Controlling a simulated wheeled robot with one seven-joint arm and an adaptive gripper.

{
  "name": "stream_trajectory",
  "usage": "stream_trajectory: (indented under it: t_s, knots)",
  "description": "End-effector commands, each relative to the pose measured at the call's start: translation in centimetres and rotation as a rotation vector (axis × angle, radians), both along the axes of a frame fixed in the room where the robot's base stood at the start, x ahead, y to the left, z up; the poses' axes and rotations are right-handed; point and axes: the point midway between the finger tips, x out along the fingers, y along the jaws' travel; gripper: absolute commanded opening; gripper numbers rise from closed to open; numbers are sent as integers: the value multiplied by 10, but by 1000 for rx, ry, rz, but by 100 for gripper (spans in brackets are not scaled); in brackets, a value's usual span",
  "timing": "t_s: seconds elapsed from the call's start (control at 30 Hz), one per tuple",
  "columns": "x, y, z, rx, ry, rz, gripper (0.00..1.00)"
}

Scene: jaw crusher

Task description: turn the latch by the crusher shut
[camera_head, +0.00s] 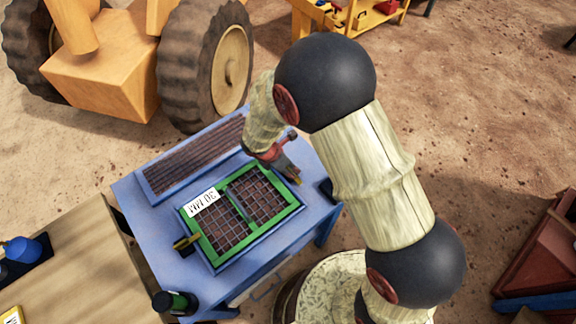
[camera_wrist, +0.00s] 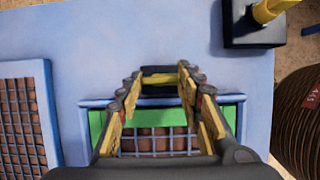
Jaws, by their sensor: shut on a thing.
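A green-framed screen (camera_head: 249,229) with dark mesh and a white label lies in a blue tray on the blue table. A yellow latch (camera_wrist: 160,79) on a dark base sits just outside the frame's edge in the wrist view, its bar about parallel to that edge. My gripper (camera_wrist: 158,76) has one finger at each end of this bar and is shut on it. In the head view my gripper (camera_head: 291,172) is at the screen's right edge and mostly hides this latch. A second yellow latch (camera_head: 187,241) sits at the screen's left edge.
Another mesh panel (camera_head: 193,158) in a blue frame lies behind the screen. A black block with a yellow handle (camera_wrist: 254,27) stands near the table edge. A dark green-topped cylinder (camera_head: 174,302) is at the front corner. A large-wheeled yellow vehicle (camera_head: 110,75) stands behind.

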Motion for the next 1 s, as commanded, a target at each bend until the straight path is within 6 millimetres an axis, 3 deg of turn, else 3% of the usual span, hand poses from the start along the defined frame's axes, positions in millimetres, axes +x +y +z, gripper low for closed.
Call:
stream_trajectory:
  t_s: [0.37, 1.0]
  knots:
    - [1, 1, 2, 0, 0, -143, 11]
    - [5, 1, 2, 0, 0, -734, 11]
